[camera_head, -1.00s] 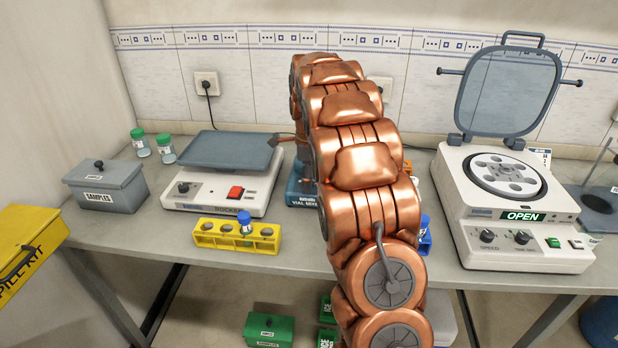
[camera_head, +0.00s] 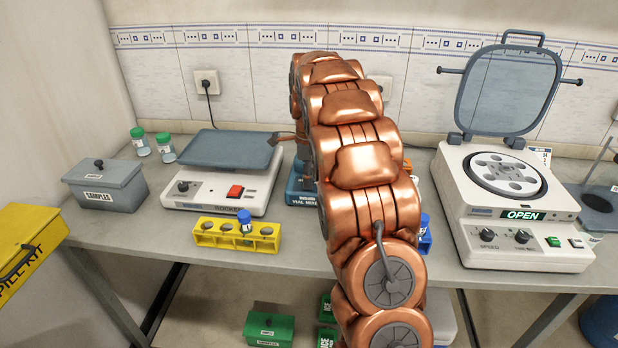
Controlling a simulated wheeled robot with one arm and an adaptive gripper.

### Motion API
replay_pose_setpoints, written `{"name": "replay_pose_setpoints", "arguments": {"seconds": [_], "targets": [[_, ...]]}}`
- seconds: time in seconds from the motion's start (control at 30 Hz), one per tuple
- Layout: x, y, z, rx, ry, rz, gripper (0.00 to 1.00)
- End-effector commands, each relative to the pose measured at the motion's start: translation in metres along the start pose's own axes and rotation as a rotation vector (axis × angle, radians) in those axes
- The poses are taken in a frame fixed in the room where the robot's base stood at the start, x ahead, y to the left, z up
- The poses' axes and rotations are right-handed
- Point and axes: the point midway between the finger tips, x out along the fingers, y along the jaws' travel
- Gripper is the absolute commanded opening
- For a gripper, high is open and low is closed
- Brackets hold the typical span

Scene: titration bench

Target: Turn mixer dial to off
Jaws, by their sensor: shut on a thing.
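The blue vial mixer (camera_head: 298,188) stands on the bench in the middle, behind my copper arm. Only its left part and some of its label show. Its dial is hidden behind the arm. My arm reaches up, then bends down at the back over the mixer. Of its far end, only a small dark part shows left of the arm, by the right edge of the rocker tray. My gripper's fingertips are hidden, and I cannot see what they touch.
A rocker with a grey tray (camera_head: 232,149) stands close left of the mixer. A yellow rack (camera_head: 212,238) with a blue-capped vial (camera_head: 244,216) is in front of it. A centrifuge (camera_head: 525,257) with its lid up is on the right. A grey samples box (camera_head: 108,196) is at left.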

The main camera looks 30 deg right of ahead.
Motion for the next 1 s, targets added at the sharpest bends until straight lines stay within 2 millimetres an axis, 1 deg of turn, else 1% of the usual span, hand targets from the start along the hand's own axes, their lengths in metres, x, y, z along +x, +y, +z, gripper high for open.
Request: {"name": "replay_pose_setpoints", "arguments": {"seconds": [0.27, 0.7, 1.0], "targets": [[0.0013, -0.0005, 0.0003, -0.123, -0.001, -0.002, 0.00], [0.0015, 0.0001, -0.0002, -0.488, -0.001, 0.000, 0.00], [0.0010, 0.0006, -0.0001, -0.681, 0.000, 0.002, 0.00]]}}
